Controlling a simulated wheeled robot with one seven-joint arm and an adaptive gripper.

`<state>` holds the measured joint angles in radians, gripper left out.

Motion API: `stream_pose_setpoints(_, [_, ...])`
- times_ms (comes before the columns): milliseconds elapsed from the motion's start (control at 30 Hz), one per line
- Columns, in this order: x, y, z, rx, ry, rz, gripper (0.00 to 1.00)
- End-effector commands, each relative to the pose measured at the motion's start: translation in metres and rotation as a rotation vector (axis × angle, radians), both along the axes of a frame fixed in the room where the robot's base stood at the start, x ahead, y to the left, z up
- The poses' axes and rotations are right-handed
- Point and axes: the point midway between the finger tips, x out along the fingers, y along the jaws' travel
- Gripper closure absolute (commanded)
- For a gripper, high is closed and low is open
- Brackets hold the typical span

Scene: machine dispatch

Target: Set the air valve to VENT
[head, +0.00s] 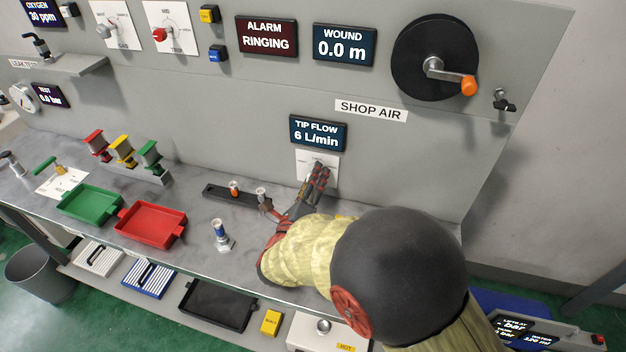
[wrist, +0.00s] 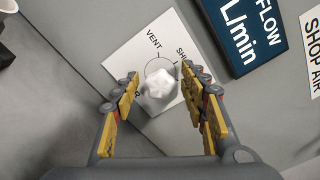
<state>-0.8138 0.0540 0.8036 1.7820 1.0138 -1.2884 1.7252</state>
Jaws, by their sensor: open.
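The air valve is a white lobed knob (wrist: 160,88) on a white square plate (wrist: 131,57) on the upright panel. The plate reads VENT at its upper left and a word starting "SH" at its upper right. A third label is mostly hidden behind the left finger. I cannot tell which mark the knob points at. My gripper (wrist: 161,74) is open, with one finger on each side of the knob. I cannot tell whether either finger touches it. In the head view, my gripper (head: 320,172) is at the plate (head: 304,158) and mostly hides the knob.
A TIP FLOW display (head: 318,133) reading 6 L/min sits just above the plate, below the SHOP AIR label (head: 371,110). On the bench are a dark rack (head: 222,194) with small fittings, a blue-topped fitting (head: 222,236), a red tray (head: 151,224) and a green tray (head: 90,204).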

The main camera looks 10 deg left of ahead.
Motion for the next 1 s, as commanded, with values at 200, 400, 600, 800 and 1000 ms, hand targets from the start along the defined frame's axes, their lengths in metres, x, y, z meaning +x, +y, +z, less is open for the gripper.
stream_pose_setpoints(200, [-0.0003,0.0001,0.0001,0.000,0.000,0.000,0.65])
stream_pose_setpoints(400, [-0.0003,0.0001,0.0001,0.000,0.000,0.000,0.77])
stream_pose_setpoints(600, [-0.0004,0.0002,0.0000,0.000,0.000,0.000,0.88])
stream_pose_setpoints(800, [-0.0005,0.0002,-0.0003,0.000,0.001,0.001,1.00])
stream_pose_setpoints(1000, [-0.0005,0.0003,-0.0003,-0.009,0.002,0.001,1.00])
